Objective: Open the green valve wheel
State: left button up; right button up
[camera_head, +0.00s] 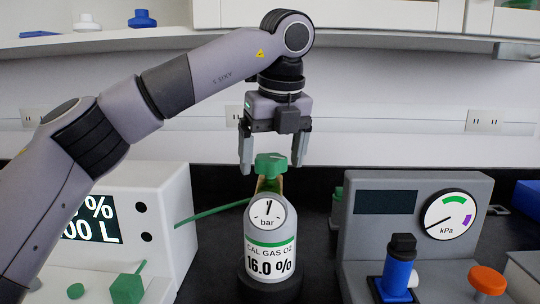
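The green valve wheel (271,165) sits on top of a small grey-and-white gas cylinder labelled "CAL GAS O2 16.0 %" (270,262), with a round gauge marked bar (267,214) on its front. My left gripper (271,166) points straight down over the cylinder. Its two fingers are spread wide, one to the left and one to the right of the wheel, with their tips at about the wheel's height. A gap shows between each finger and the wheel, so contact is not visible. My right gripper is not in view.
A white box with a display (161,210) stands left of the cylinder, with a green tube (215,211) between them. At right is a grey unit with a kPa gauge (451,215), a blue fitting (396,275) and an orange knob (488,280). A shelf (90,36) runs behind.

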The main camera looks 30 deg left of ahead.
aim_at(276, 161)
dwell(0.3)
pick_arm(q)
jog(key=shift+r+p, duration=0.55)
jog(key=shift+r, duration=0.05)
jog(key=p+v, duration=0.5)
jog(key=v, duration=0.1)
jog(key=shift+s, duration=0.1)
jog(key=shift+f, duration=0.1)
jog(key=p+v, duration=0.1)
jog(key=v, duration=0.6)
jog(key=shift+p, duration=0.35)
